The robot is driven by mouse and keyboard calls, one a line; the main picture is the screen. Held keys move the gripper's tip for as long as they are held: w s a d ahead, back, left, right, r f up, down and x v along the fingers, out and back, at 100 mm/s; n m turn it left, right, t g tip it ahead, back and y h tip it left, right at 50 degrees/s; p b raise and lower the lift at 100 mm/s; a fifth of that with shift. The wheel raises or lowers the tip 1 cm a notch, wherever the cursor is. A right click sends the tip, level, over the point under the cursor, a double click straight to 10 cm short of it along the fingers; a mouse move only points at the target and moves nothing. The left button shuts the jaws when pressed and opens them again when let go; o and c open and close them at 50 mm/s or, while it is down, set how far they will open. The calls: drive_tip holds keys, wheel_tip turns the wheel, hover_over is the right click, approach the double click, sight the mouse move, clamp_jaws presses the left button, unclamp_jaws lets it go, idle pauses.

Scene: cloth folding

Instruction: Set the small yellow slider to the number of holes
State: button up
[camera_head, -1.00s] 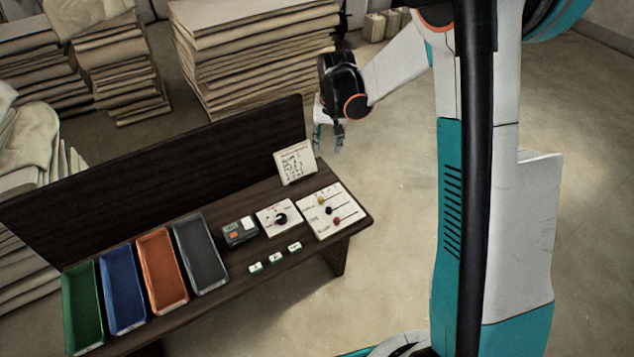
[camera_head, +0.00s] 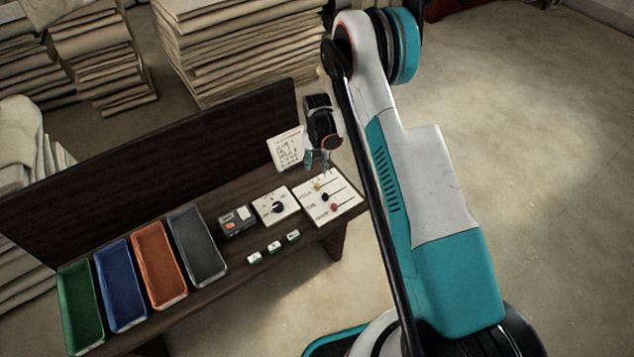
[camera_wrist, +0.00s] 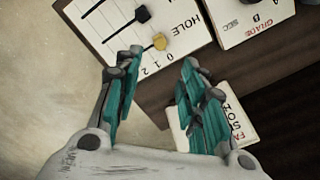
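The small yellow slider knob (camera_head: 318,187) is the top one on the white slider panel (camera_head: 345,205) at the right end of the bench. In the wrist view the yellow knob (camera_wrist: 160,41) sits on the row lettered HOLE, near the end of the track where the numbers 0, 1, 2 show. My gripper (camera_head: 317,163) hangs just above the far edge of the panel. In the wrist view my gripper (camera_wrist: 158,85) is open and empty, with its fingers spread on either side below the knob. Neither finger clearly touches it. A written card (camera_head: 287,149) leans behind the panel.
A black knob (camera_head: 325,197) and a red knob (camera_head: 334,208) share the panel. Beside it are a dial box (camera_head: 277,206) and a dark device (camera_head: 236,221). Several small blocks (camera_head: 274,247) lie in front. Grey (camera_head: 197,245), orange, blue and green trays stand left.

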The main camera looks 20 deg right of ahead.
sight(317, 184)
wheel_tip(317, 184, down, 11)
drive_tip(key=b, duration=0.3)
drive_tip(key=shift+b, duration=0.3)
clamp_jaws()
